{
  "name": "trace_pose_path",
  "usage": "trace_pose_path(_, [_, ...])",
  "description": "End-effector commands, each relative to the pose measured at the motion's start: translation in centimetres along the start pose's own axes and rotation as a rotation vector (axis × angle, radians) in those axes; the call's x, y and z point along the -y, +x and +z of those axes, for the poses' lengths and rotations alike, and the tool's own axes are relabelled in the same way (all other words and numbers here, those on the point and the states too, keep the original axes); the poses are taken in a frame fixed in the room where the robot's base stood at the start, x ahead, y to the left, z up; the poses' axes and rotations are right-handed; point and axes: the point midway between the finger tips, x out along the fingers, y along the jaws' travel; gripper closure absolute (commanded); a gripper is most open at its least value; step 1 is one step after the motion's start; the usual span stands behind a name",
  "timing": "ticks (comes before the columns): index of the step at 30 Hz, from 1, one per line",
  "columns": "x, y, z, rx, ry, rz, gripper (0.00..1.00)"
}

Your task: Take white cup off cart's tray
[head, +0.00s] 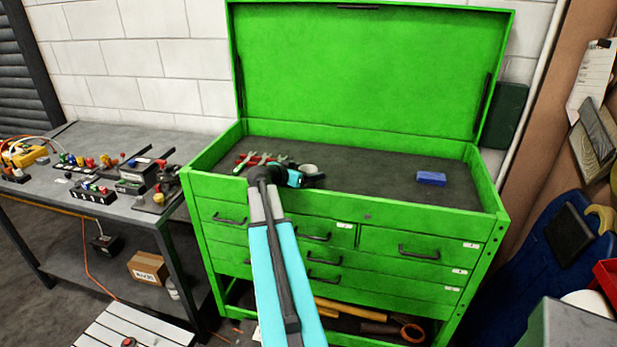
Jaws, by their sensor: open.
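The green tool cart (340,214) stands in the middle with its lid up. Its dark top tray (385,165) is open to view. A small whitish cup (309,168) shows on the tray, left of its middle, just behind my gripper. The cup's lower part is hidden. My gripper (316,179) is open and points right, low over the front left part of the tray, close to the cup. I cannot tell whether the fingers touch the cup or go around it.
A blue block (431,178) lies on the tray's right side. Red and green-handled tools (255,160) lie at the tray's left. The raised lid (365,70) closes off the back. A cluttered grey workbench (100,180) stands left. The tray's middle right is free.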

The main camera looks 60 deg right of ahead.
Motion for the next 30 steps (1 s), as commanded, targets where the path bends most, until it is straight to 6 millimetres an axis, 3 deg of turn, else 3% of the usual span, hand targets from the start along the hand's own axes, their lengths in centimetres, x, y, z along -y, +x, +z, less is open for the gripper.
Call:
trace_pose_path(18, [0.04,0.26,0.03,0.000,0.000,-0.001,0.26])
trace_pose_path(26, [0.07,0.23,0.04,0.000,0.000,-0.001,0.68])
trace_pose_path(30, [0.09,0.22,0.03,0.000,0.000,-0.002,0.70])
